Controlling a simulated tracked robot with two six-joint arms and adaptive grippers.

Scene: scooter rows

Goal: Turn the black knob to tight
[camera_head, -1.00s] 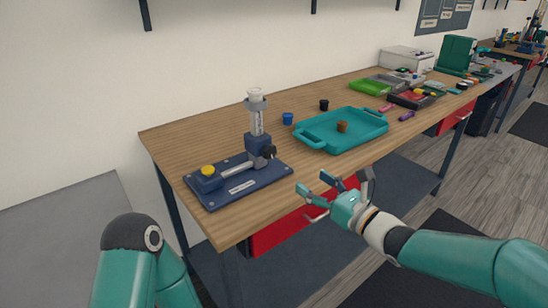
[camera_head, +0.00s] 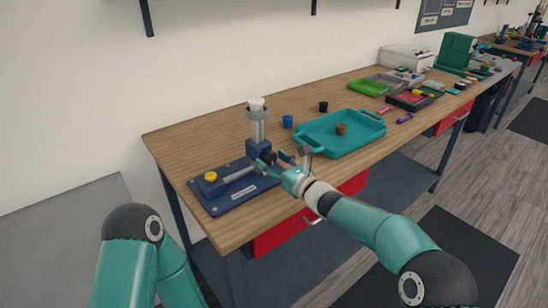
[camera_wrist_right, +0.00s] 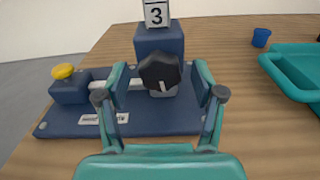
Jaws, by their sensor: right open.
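The black knob (camera_wrist_right: 160,72) is on the front of a blue block on the blue fixture (camera_head: 225,200). A white line on the knob's face points down in the right wrist view. My right gripper (camera_wrist_right: 160,85) is open, one finger on each side of the knob; I cannot tell whether they touch it. In the head view the right gripper (camera_head: 275,165) is at the fixture's right side and partly hides the knob. My left gripper is out of view.
A clear column with a white top (camera_head: 257,104) rises from the fixture's block. A yellow knob (camera_head: 210,177) sits at its left end. A teal tray (camera_head: 350,145) with a brown piece (camera_head: 341,129) stands to the right, near a blue cup (camera_head: 287,121).

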